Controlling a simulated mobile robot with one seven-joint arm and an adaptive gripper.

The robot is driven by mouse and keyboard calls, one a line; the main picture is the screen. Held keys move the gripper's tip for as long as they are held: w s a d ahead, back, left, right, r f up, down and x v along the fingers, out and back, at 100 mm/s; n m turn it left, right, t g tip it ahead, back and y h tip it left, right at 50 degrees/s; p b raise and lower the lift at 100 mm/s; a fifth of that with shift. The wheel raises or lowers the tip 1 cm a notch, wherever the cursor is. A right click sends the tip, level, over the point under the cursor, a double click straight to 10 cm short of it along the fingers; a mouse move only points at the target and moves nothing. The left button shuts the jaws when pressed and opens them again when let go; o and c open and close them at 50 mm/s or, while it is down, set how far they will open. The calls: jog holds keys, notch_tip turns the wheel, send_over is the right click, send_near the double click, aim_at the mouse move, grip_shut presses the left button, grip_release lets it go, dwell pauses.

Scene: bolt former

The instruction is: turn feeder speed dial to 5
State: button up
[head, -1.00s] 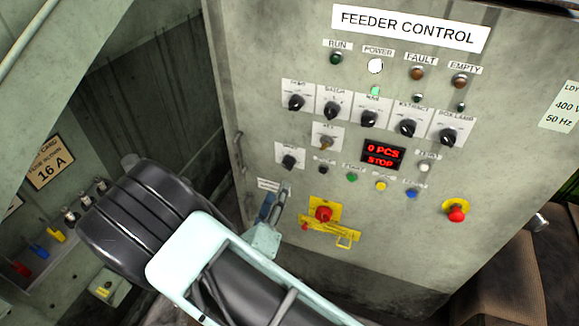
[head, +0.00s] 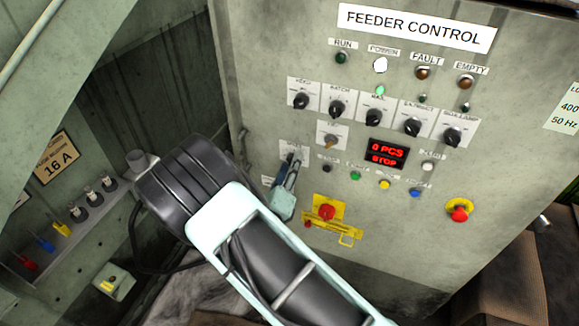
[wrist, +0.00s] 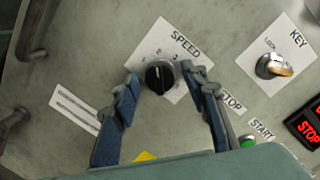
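The feeder speed dial (wrist: 160,78) is a round black knob on a white plate marked SPEED (wrist: 185,45) in the wrist view. Its white pointer mark points roughly up in that view; the number it sits at is too small to read surely. My gripper (wrist: 160,73) is open, with one blue-grey fingertip on each side of the knob and a gap visible on both sides. In the head view my gripper (head: 287,172) is at the cabinet's lower left and covers part of the dial.
A key switch (wrist: 273,66) is to the right of the dial. Below it are small buttons, including a green start button (head: 355,175). The display (head: 386,153) reads 0 PCS STOP.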

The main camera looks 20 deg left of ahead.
jog(key=c, duration=0.9)
jog(key=shift+c, duration=0.2)
jog(key=shift+f+m, duration=0.1)
jog(key=shift+m, duration=0.2)
jog(key=m+h+b, duration=0.1)
jog(key=m+b, duration=0.8)
jog(key=m+h+b, duration=0.1)
jog(key=m+b, duration=0.7)
jog(key=m, duration=0.2)
jog(key=m+h+b, duration=0.1)
jog(key=m+b, duration=0.8)
jog(key=shift+a+f+m+t+h+b, duration=0.15)
jog(key=shift+m+t+h+b, duration=0.15)
jog(key=shift+t, duration=0.1)
